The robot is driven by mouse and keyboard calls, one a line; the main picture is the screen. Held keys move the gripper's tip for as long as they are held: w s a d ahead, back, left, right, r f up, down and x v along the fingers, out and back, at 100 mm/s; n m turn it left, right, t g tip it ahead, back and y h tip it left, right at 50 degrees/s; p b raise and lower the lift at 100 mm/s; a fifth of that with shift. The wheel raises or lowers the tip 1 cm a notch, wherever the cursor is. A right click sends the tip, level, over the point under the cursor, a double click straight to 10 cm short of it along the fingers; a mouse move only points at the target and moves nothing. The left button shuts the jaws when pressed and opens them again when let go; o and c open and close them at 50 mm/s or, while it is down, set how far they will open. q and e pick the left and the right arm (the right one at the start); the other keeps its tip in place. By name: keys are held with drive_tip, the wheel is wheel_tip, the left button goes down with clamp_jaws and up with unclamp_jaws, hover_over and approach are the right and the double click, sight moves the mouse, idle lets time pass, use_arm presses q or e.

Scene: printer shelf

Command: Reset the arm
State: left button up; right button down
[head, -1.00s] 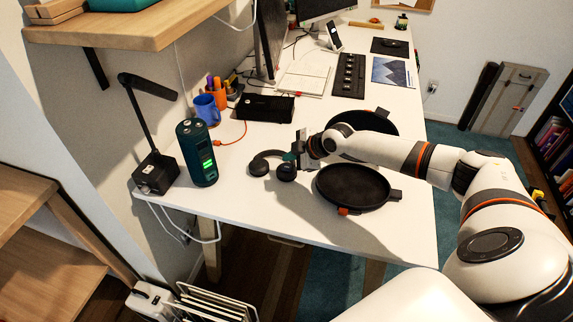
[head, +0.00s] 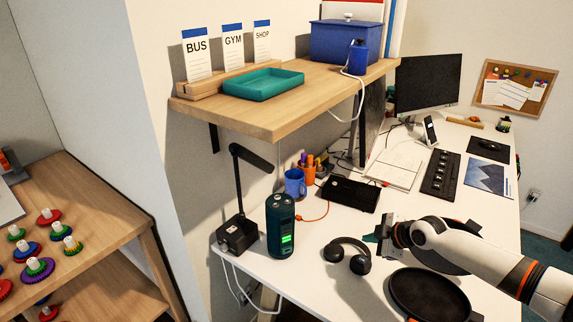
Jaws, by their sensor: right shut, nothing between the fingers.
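My right arm reaches in from the right over the white desk (head: 300,250). Its gripper (head: 374,238) is shut and empty, with its tips above the desk, a little above and to the right of the black headphones (head: 347,256). Two round black pans lie below and behind the arm; the near one (head: 428,296) shows well, the far one is partly hidden by the arm. My left gripper is not in view.
A dark green speaker (head: 280,228) and a black lamp (head: 238,234) stand at the desk's left. Above is a wooden wall shelf (head: 285,115) with a teal tray (head: 263,84), cards and a blue box (head: 345,42). A blue cup (head: 295,183) and black box (head: 348,193) stand farther back.

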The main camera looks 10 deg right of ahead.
drive_tip(key=s+a+f+g, duration=0.1)
drive_tip(key=s+a+f, duration=0.1)
drive_tip(key=a, duration=0.3)
drive_tip(key=s+a+f+g+y, duration=0.1)
drive_tip(key=s+a+f, duration=0.1)
drive_tip(key=s+a, duration=0.2)
drive_tip(key=s+a+f+y, duration=0.1)
drive_tip(key=s+a+f, duration=0.2)
drive_tip(key=a, duration=0.4)
drive_tip(key=shift+s+n+g, duration=0.1)
drive_tip(key=shift+n+g, duration=0.2)
drive_tip(key=shift+g, duration=0.1)
drive_tip(key=s+a+f+m+g, duration=0.1)
drive_tip(key=s+a+m, duration=0.1)
drive_tip(key=s+a, duration=0.6)
drive_tip(key=s+d+r+m+h, duration=0.1)
drive_tip(key=s+d+m+h, duration=0.15)
drive_tip(key=s, duration=0.35)
drive_tip(key=s+d+r+m+g+h, duration=0.1)
drive_tip(key=s+d+m, duration=0.1)
drive_tip(key=s+m, duration=0.25)
drive_tip(key=s+d+r+m+h, duration=0.2)
drive_tip(key=s+m, duration=0.1)
drive_tip(key=s, duration=0.4)
wheel_tip(320, 180, down, 27)
drive_tip(key=g, duration=0.2)
drive_tip(key=s+d+f, duration=0.3)
drive_tip(key=s+f, duration=1.2)
drive_tip(key=s, duration=0.2)
drive_tip(key=shift+f+g, duration=0.4)
